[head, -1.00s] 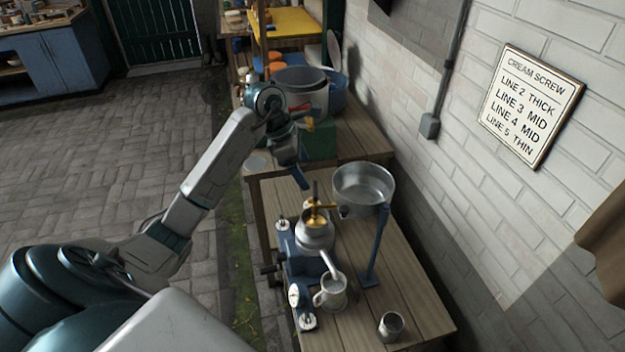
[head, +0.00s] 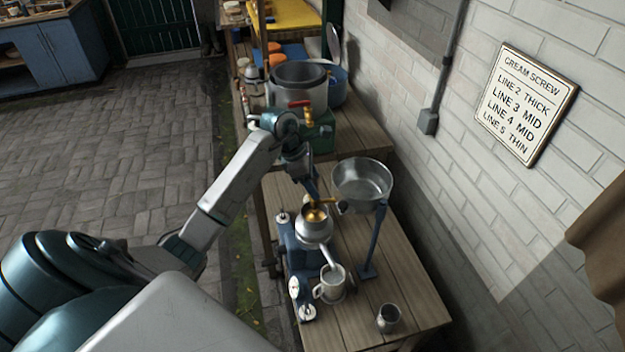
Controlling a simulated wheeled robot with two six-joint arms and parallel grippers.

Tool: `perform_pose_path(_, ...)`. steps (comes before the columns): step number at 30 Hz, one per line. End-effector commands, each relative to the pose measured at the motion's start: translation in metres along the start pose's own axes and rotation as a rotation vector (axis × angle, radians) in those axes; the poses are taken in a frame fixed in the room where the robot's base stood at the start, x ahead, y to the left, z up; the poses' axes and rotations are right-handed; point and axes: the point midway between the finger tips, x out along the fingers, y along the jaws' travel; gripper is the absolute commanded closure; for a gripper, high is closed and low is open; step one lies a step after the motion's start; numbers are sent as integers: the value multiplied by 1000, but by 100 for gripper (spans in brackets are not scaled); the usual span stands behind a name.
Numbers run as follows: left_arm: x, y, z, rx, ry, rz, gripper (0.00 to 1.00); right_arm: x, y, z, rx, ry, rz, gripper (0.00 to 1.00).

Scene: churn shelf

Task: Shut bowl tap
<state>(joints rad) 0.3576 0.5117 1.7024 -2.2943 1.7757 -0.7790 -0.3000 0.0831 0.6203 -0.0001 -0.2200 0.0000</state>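A metal bowl (head: 362,182) stands on a blue post above the bench. Brass tap parts (head: 317,213) show at its left, over the round metal cup of a blue separator machine (head: 305,255). My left gripper (head: 314,192) reaches down from the upper left, close above the brass parts and left of the bowl. Its fingers are small and overlap the tap, so I cannot tell whether they touch it or are open or shut. The tap's lever is largely hidden there. My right gripper is out of view.
A metal mug (head: 331,285) stands under the machine's spout, and a small metal cup (head: 388,318) stands at the bench's front. A large pot (head: 298,88) and a red-handled brass valve (head: 308,114) are farther back. A brick wall (head: 500,215) bounds the right.

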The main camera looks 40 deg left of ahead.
Motion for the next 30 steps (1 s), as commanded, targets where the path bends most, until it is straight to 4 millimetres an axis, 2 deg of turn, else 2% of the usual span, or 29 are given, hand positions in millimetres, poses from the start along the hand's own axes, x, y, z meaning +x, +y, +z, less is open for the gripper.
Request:
perform_pose_path(5,2,0,0,-25,0,13,64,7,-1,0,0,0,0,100)
perform_pose_path(13,5,0,4,-198,-1,86,64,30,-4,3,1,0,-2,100)
perform_pose_path(25,2,0,6,-243,-1,102,64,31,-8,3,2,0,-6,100)
perform_pose_path(26,2,0,6,-243,-1,102,37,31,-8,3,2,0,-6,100)
perform_pose_path(28,2,0,6,-242,-1,102,23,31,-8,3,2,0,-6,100)
perform_pose_path(29,2,0,6,-242,-1,102,19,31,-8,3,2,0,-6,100)
perform_pose_path(30,2,0,6,-242,-1,101,19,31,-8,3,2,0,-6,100)
